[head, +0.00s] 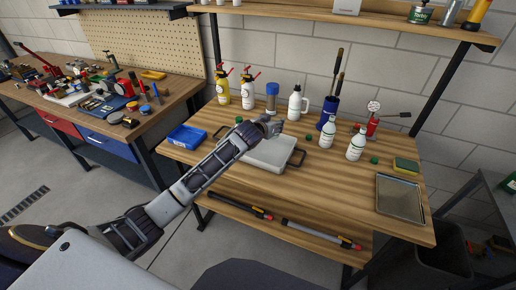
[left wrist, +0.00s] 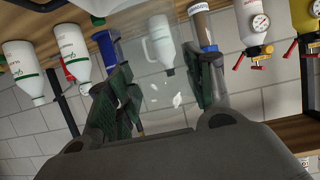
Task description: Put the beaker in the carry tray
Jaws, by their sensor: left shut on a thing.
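The clear beaker (left wrist: 162,95) with white markings shows between my fingers in the left wrist view. My left gripper (left wrist: 160,92) is shut on it. In the head view my left gripper (head: 272,127) is above the back part of the carry tray (head: 265,157), a grey tray with dark handles at both ends. The beaker is hard to make out there. My forearm covers the tray's left part. Whether the beaker touches the tray cannot be told. My right gripper is not in view.
Behind the tray stand a blue-capped bottle (head: 272,96), a white jug (head: 296,103) and a blue holder (head: 328,112). Two white bottles (head: 356,143) stand right of it. A blue bin (head: 187,136) is left, a metal tray (head: 400,197) right. The front tabletop is clear.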

